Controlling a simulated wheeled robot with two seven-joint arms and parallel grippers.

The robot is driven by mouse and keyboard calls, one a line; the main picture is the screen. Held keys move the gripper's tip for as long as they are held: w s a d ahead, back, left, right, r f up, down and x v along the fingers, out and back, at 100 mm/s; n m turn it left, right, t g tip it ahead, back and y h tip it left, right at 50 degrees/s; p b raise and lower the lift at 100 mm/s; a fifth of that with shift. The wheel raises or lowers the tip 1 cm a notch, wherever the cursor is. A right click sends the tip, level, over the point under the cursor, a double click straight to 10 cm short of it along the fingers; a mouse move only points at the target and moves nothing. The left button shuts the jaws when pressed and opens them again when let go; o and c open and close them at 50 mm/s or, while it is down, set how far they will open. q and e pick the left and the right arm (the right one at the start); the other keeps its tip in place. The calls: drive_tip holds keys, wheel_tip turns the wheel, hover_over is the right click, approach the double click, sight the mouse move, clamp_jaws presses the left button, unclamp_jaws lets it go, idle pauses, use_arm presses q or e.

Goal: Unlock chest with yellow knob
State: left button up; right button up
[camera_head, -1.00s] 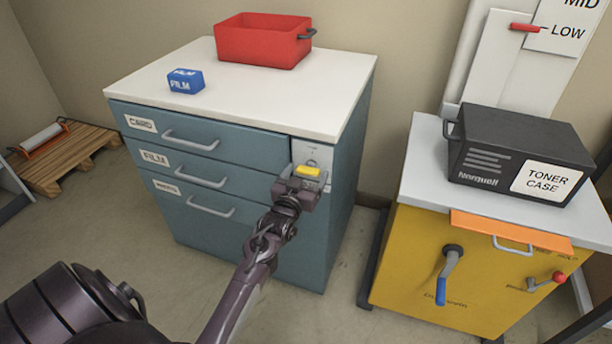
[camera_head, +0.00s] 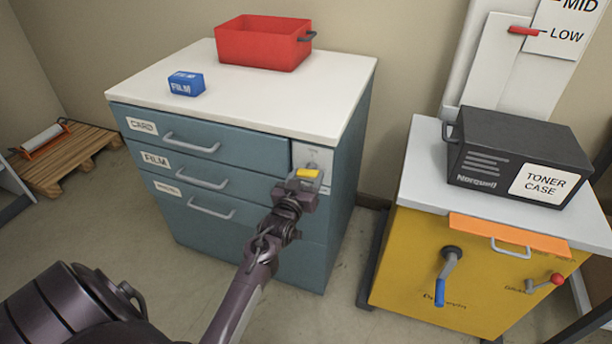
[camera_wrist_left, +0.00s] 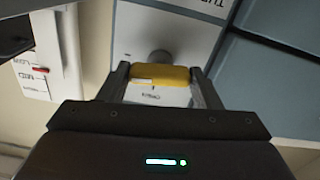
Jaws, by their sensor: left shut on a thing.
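The teal chest (camera_head: 220,150) has a white top and several drawers with grey handles, labelled CARD, FILM and one I cannot read clearly. The yellow knob (camera_head: 307,173) sits on a pale lock plate (camera_head: 315,157) at the upper right of its front. My left gripper (camera_head: 304,180) is at this plate, shut on the knob. In the left wrist view, the yellow knob (camera_wrist_left: 160,76) lies between the two fingers, with a round grey boss (camera_wrist_left: 160,57) on the plate behind it. All the drawers look closed. My right gripper is not in view.
A red bin (camera_head: 262,45) and a blue FILM box (camera_head: 186,84) stand on the chest. To the right is a yellow cabinet (camera_head: 400,265) with cranks and a black toner case (camera_head: 515,150) on top. A wooden pallet (camera_head: 75,155) lies far left.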

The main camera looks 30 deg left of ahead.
use_arm(q)
drive_tip(key=n+p, duration=0.6)
drive_tip(key=n, duration=0.5)
drive_tip(key=shift+r+n, duration=0.1)
drive_tip(key=shift+n, duration=0.6)
drive_tip(key=shift+n+p, duration=0.8)
drive_tip(key=shift+n, duration=1.1)
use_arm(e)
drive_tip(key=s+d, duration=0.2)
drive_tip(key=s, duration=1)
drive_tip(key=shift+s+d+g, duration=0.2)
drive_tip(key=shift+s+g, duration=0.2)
use_arm(q)
drive_tip(key=shift+o, duration=0.2)
drive_tip(key=o, duration=1)
drive_tip(key=shift+c, duration=0.2)
